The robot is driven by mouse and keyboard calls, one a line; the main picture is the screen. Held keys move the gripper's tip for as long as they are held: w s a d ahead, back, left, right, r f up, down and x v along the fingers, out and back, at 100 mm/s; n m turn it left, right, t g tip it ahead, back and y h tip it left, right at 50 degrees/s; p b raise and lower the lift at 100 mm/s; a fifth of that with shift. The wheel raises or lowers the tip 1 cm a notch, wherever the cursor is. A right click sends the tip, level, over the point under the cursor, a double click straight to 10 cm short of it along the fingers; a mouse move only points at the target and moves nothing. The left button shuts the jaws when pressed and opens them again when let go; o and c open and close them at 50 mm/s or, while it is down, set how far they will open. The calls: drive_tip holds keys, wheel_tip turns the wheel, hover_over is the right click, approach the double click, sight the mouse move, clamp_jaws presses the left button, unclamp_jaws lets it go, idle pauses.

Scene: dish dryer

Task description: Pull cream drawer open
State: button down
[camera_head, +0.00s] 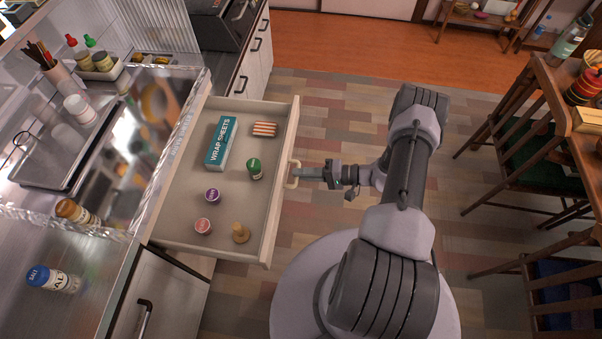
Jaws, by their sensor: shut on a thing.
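The cream drawer (285,175) is pulled well out from the counter, and its inside shows. Its cream handle (292,175) is on the front face. My gripper (297,173) is at the handle with its fingers shut on it. The fingertips are small in this view, and part of the handle is hidden by them. Inside the drawer lie a teal wrap sheets box (221,143), an orange striped item (264,129), a green-capped jar (254,168), a purple-lidded jar (212,196), a red-lidded jar (203,226) and a tan wooden item (240,232).
A steel counter (60,230) with a salt jar (55,279) and a tray (65,150) is at the left. A wooden table (560,110) and dark chairs (530,190) stand at the right. Open tiled floor (350,120) lies between the drawer and the chairs.

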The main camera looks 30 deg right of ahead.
drive_tip(key=c, duration=1.4)
unclamp_jaws()
drive_tip(key=shift+c, duration=0.2)
drive_tip(key=p+v, duration=0.3)
drive_tip(key=v, duration=1.4)
drive_tip(key=shift+d, duration=0.2)
